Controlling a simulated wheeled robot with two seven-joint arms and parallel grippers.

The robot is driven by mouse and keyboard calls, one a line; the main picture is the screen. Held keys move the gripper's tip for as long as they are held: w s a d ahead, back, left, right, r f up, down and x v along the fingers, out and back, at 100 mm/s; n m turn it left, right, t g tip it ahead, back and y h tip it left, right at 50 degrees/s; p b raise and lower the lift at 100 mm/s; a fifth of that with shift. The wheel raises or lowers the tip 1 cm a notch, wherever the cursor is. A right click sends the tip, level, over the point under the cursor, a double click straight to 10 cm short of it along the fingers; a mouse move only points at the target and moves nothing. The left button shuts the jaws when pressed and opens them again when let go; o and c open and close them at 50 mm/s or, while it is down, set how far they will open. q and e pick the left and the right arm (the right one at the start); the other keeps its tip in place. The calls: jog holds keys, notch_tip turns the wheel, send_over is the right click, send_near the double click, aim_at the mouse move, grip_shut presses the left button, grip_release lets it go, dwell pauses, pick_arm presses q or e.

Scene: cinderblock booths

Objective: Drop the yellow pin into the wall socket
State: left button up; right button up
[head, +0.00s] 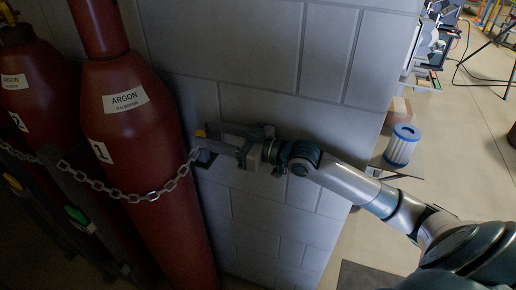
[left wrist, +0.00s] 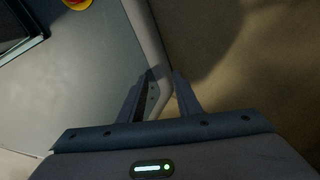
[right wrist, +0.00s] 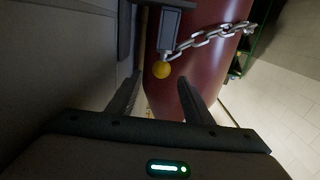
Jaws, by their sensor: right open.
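The yellow pin (head: 200,133) shows as a small round yellow knob just above the dark wall socket (head: 205,157) on the block wall. In the right wrist view the knob (right wrist: 161,70) lies against the end of the grey socket bracket (right wrist: 171,30). The pin's shaft is hidden, so I cannot tell how deep it sits. My right gripper (head: 213,136) is open beside the knob; in the right wrist view the knob is just beyond the gap between the fingertips (right wrist: 158,82), apart from both. My left gripper (left wrist: 164,78) shows only in the left wrist view, open and empty.
A steel chain (head: 150,196) runs from near the socket across the red argon cylinder (head: 125,135). More cylinders stand at the left. The block wall (head: 270,60) is close beside the right arm. A blue-and-white filter (head: 402,146) stands beyond the wall's end.

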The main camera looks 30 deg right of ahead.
pick_arm(q)
jog(key=w+d+t+b, duration=0.1)
jog(key=w+d+t, duration=0.1)
jog(key=w, duration=0.5)
jog(key=w+d+r+t+h+b, duration=0.1)
jog(key=w+d+b, duration=0.1)
jog(key=w, duration=0.5)
jog(key=shift+d+t, duration=0.4)
jog(key=shift+d, duration=0.35)
pick_arm(e)
jog(key=v, duration=1.3)
pick_arm(q)
jog(key=shift+w+d+r, duration=0.1)
jog(key=shift+w+r, duration=0.1)
jog(key=shift+w, duration=0.05)
pick_arm(e)
jog(key=shift+s+d, duration=0.1)
pick_arm(q)
jog(key=shift+s+f, duration=0.1)
jog(key=shift+s, duration=0.15)
